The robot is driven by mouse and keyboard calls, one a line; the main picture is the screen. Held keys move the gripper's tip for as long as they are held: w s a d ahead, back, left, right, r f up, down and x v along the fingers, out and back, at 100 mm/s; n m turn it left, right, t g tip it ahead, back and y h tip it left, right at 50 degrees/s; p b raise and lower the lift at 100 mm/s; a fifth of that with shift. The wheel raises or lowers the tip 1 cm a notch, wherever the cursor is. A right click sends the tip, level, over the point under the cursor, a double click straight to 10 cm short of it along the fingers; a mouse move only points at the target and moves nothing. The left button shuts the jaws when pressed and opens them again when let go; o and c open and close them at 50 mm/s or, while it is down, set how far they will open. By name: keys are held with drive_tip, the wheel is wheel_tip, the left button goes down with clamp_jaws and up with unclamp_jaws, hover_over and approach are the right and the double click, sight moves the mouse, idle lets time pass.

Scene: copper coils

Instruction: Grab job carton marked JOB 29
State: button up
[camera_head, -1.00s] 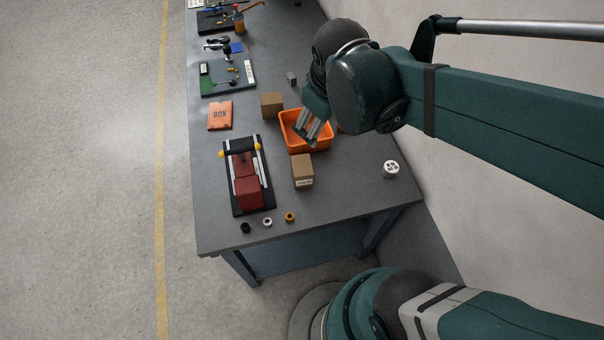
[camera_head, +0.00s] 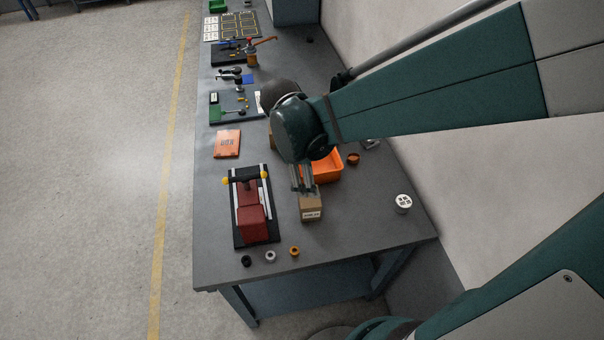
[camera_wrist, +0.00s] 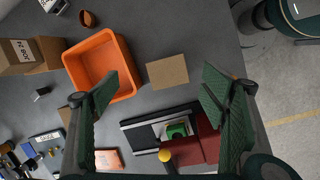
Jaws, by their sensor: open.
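A brown carton (camera_head: 311,208) stands near the front of the bench, with a white label on its near side too small to read. Its plain top (camera_wrist: 168,71) shows in the wrist view, between and ahead of the fingers. Another carton (camera_wrist: 14,58) at the left of the wrist view has a label with "JOB" lettering; I cannot read its number surely. Part of another brown carton shows behind the left finger. My gripper (camera_head: 302,190) is open and empty over the near carton's far edge; the wrist view shows both fingers (camera_wrist: 160,105) spread apart.
An orange tray (camera_head: 329,167) is just behind the near carton. A red vise-like fixture (camera_head: 251,208) stands to its left. Small rings (camera_head: 270,256) lie by the front edge, and a white round part (camera_head: 402,203) at right. The bench between carton and white part is clear.

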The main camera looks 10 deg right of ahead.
sight(309, 202)
drive_tip(key=a+f+n+b, duration=0.1)
drive_tip(key=f, duration=0.2)
drive_tip(key=a+f+n+g+h+b, duration=0.1)
drive_tip(key=f, duration=0.2)
drive_tip(key=w+a+f+n+b, duration=0.1)
drive_tip(key=f, duration=0.2)
drive_tip(key=shift+w+f+n+h, duration=0.1)
drive_tip(key=shift+f+n+h, duration=0.2)
drive_tip(key=shift+f, duration=0.05)
drive_tip(key=shift+d, duration=0.1)
drive_tip(key=shift+x, duration=1.3)
drive_tip(key=shift+s+b+x, duration=0.2)
drive_tip(key=shift+b+x, duration=0.4)
drive_tip(key=shift+x, duration=1.95)
drive_tip(key=shift+c, duration=0.2)
drive_tip(key=c, duration=1)
